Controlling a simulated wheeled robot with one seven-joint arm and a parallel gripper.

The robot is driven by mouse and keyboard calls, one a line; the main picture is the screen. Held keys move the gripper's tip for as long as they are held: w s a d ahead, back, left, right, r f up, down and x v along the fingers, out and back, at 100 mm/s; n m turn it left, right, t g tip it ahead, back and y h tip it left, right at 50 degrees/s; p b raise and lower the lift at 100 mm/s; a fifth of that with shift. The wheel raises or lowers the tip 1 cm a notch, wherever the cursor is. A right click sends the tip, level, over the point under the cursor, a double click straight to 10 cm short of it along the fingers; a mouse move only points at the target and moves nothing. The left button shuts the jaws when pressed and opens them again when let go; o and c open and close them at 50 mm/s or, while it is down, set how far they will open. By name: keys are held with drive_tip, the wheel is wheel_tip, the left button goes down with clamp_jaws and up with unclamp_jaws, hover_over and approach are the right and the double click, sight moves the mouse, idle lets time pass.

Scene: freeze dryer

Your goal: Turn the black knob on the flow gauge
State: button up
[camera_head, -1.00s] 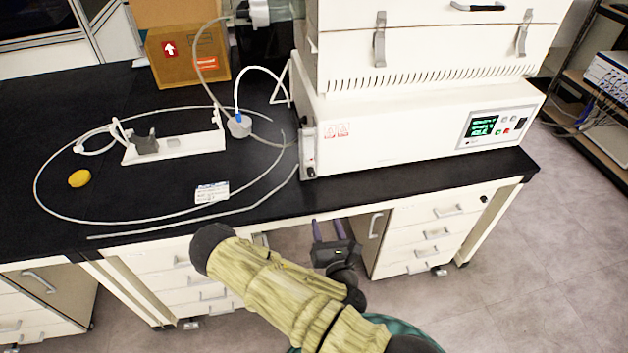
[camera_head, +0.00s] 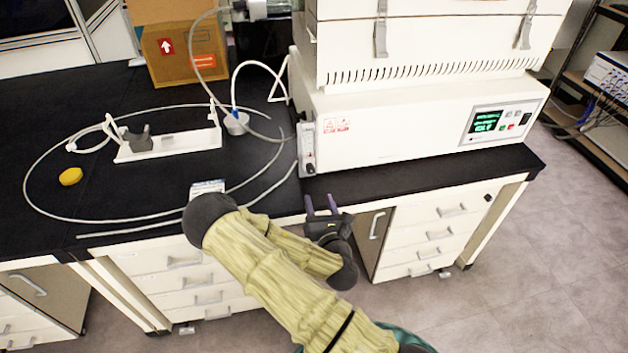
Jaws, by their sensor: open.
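The flow gauge (camera_head: 307,143) is a narrow, upright clear and white strip at the front left corner of the white freeze dryer. Its small black knob (camera_head: 309,168) sits at the gauge's lower end, just above the bench top. My gripper (camera_head: 321,204) is open and empty, with two purple-grey fingers pointing up the picture toward the bench edge. It is below the knob in the picture and apart from it. Nothing hides the knob, though it is very small in this view.
The white freeze dryer (camera_head: 420,125) stands on the black bench (camera_head: 100,180). Thin tubing loops over the left bench top around a white stand (camera_head: 185,146) and a yellow object (camera_head: 71,176). A cardboard box (camera_head: 180,50) is behind. Drawers (camera_head: 440,235) are under the bench.

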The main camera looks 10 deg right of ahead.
sight(311, 172)
drive_tip(key=b, duration=0.2)
drive_tip(key=w+b, duration=0.1)
drive_tip(key=b, duration=0.2)
drive_tip(key=shift+w+f+b, duration=0.25)
drive_tip(key=shift+b, duration=0.05)
drive_tip(key=b, duration=0.3)
drive_tip(key=shift+w, duration=0.15)
drive_tip(key=shift+d+b, duration=0.1)
drive_tip(key=shift+b, duration=0.85)
drive_tip(key=w, duration=0.8)
drive_tip(key=shift+w+d+r+p, duration=0.1)
drive_tip(key=shift+w+r+p, duration=0.1)
drive_tip(key=shift+w+p, duration=0.2)
